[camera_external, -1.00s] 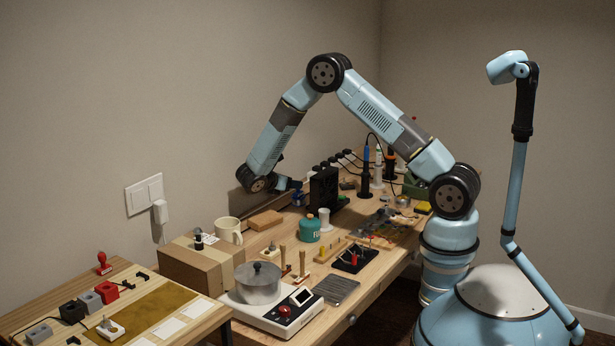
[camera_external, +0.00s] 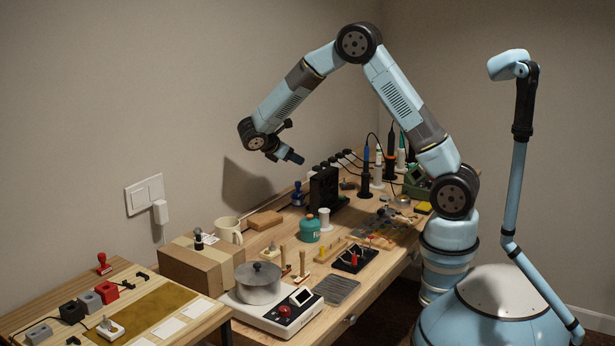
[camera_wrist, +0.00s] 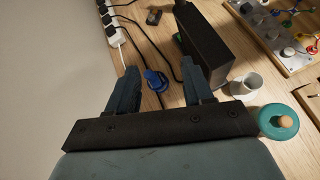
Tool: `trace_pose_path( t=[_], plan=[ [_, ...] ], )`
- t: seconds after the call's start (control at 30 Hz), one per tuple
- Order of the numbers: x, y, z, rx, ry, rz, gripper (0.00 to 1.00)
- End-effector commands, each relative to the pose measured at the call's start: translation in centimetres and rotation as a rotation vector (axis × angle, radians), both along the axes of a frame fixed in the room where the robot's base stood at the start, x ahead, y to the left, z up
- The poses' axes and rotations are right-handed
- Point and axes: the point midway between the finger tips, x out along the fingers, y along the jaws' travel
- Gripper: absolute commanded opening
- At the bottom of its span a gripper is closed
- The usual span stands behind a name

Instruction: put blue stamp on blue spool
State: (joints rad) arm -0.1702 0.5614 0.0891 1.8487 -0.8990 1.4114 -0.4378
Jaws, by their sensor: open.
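The blue stamp (camera_external: 297,194) stands upright on the workbench near the wall, left of a black box. In the wrist view the blue stamp (camera_wrist: 155,80) shows in the gap between the fingers, below them on the bench. My gripper (camera_external: 297,159) is open and empty, raised above the stamp and clear of it. Both dark fingers of my gripper (camera_wrist: 157,72) are spread apart in the wrist view. I cannot make out a blue spool; a white spool (camera_external: 324,219) stands in front of the black box and also shows in the wrist view (camera_wrist: 246,84).
The black box (camera_external: 323,189) stands close right of the stamp. A power strip (camera_wrist: 112,25) with cables runs along the wall. The air around my gripper is clear.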

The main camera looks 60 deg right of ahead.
Motion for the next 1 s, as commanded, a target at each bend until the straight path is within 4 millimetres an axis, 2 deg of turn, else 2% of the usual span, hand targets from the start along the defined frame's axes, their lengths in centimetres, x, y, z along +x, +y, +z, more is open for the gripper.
trace_pose_path(
  t=[0.03,0.1,0.5,0.73,1.0],
  plan=[
    [-1.0,-0.3,1.6,0.027,-0.038,-0.027,0.51],
    [-2.4,-0.6,3.3,0.065,-0.085,-0.064,0.51],
    [-11.0,-1.5,11.2,0.287,-0.361,-0.281,0.51],
    [-16.3,-1.4,14.4,0.42,-0.523,-0.407,0.51],
    [-22.4,-0.9,17.1,0.583,-0.713,-0.556,0.51]
  ],
)
